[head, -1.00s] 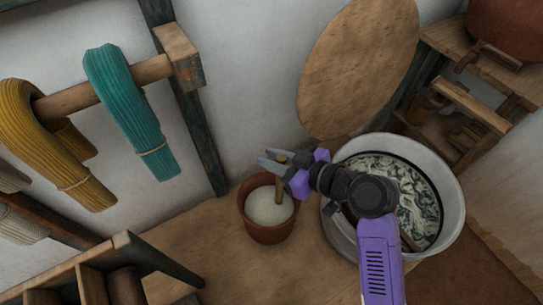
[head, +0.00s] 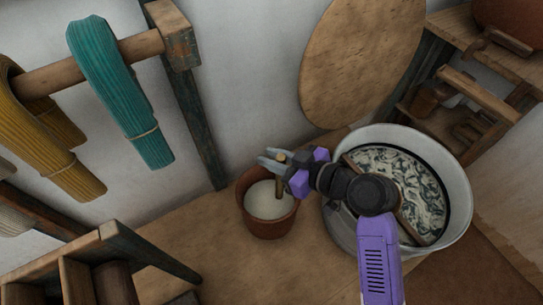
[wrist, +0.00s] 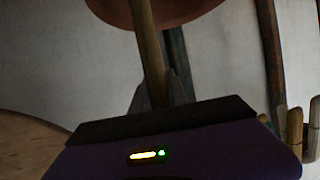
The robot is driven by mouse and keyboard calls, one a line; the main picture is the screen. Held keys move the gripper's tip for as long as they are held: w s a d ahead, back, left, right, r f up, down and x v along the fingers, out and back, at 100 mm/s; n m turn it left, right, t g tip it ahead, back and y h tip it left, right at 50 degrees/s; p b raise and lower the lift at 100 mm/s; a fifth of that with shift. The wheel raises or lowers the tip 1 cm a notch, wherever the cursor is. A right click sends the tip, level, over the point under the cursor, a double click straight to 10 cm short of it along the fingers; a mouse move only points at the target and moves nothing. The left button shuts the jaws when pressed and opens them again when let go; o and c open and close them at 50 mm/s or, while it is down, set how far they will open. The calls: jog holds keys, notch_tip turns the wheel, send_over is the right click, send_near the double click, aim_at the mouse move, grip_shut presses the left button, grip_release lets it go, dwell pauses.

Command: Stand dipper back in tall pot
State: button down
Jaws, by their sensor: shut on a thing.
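The brown pot (head: 266,222) stands on the wooden surface, with pale whitish contents inside. The dipper's wooden handle (head: 279,188) rises from the pot, its lower end hidden in or behind the pale contents. My gripper (head: 273,158) is shut on the handle near its top, above the pot's rim. In the wrist view the handle (wrist: 148,50) runs from between the fingers up to the reddish-brown pot (wrist: 165,12) at the top edge. The dipper's bowl end is not visible.
A round wooden board (head: 355,60) leans on the wall behind. Teal (head: 120,90) and yellow skeins (head: 45,140) hang at left.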

jog(key=c, duration=1.2)
grip_release()
jog(key=v, duration=0.7)
jog(key=shift+s+d+r, duration=0.2)
jog(key=shift+d, duration=0.1)
jog(key=s+d+f+m+t+h+p, duration=0.5)
jog(key=s+d+m+h, duration=0.4)
jog(key=s, duration=0.6)
jog(key=s+d+r+m+t+h+p, duration=0.1)
jog(key=s+d+r, duration=0.2)
jog(key=s+r, duration=0.3)
jog(key=s+d+r+m+t+h+p, duration=0.1)
jog(key=s+d+r, duration=0.3)
jog(key=s, duration=0.6)
notch_tip(320, 180, up, 3)
jog(key=shift+f, duration=0.2)
